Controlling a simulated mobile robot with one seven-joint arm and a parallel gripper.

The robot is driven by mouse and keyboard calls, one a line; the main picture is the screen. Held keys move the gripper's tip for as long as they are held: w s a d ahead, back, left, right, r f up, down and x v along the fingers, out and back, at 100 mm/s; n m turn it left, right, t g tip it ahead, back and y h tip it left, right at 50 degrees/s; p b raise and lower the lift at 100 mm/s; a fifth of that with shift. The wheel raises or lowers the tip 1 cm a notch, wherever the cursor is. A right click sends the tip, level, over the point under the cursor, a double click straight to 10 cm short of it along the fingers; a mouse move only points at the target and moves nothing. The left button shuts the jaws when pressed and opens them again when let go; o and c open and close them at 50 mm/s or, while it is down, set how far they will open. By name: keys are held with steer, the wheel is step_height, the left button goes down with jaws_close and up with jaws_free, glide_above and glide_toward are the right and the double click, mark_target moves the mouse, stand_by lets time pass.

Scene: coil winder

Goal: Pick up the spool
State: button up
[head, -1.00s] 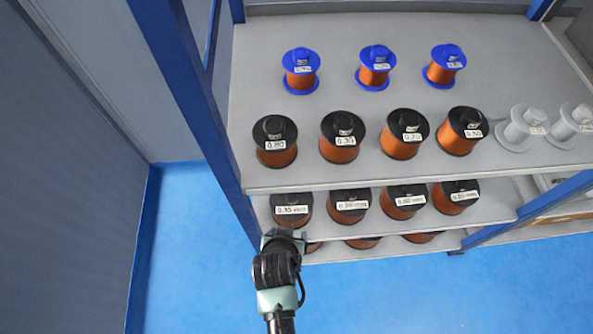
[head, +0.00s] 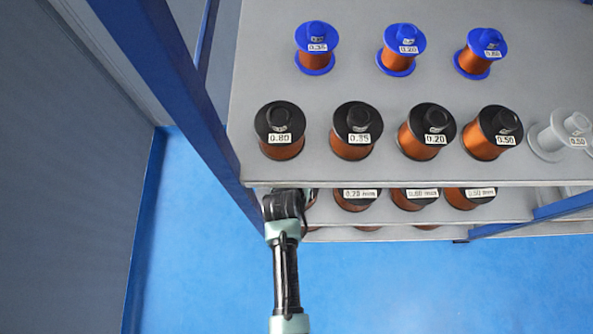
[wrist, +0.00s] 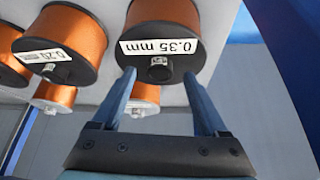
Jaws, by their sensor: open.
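The spool labelled 0.35 mm (wrist: 160,25), with orange-copper winding and a black flange, fills the top middle of the wrist view. A small dark knob (wrist: 160,68) sticks out of its end. My gripper (wrist: 159,76) is open, its two blue fingers apart on either side of the knob, with nothing clamped. Whether the fingers touch the spool cannot be told. In the head view my gripper end (head: 288,197) is at the left end of the lower shelf, partly under the upper shelf's front edge, and hides most of that spool.
Other black-flanged spools stand to the right on the lower shelf (head: 355,198). The upper shelf (head: 380,182) overhangs, holding black (head: 281,130), blue (head: 316,48) and white (head: 562,135) spools. A blue rack post (head: 185,110) stands close on the left. Blue floor (head: 400,290) in front is clear.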

steer(key=shift+w+f, duration=0.2)
steer(key=shift+f, duration=0.15)
steer(key=shift+d, duration=0.1)
jaws_close()
stand_by(0.9)
steer(key=shift+w+r, duration=0.2)
steer(key=shift+r, duration=0.05)
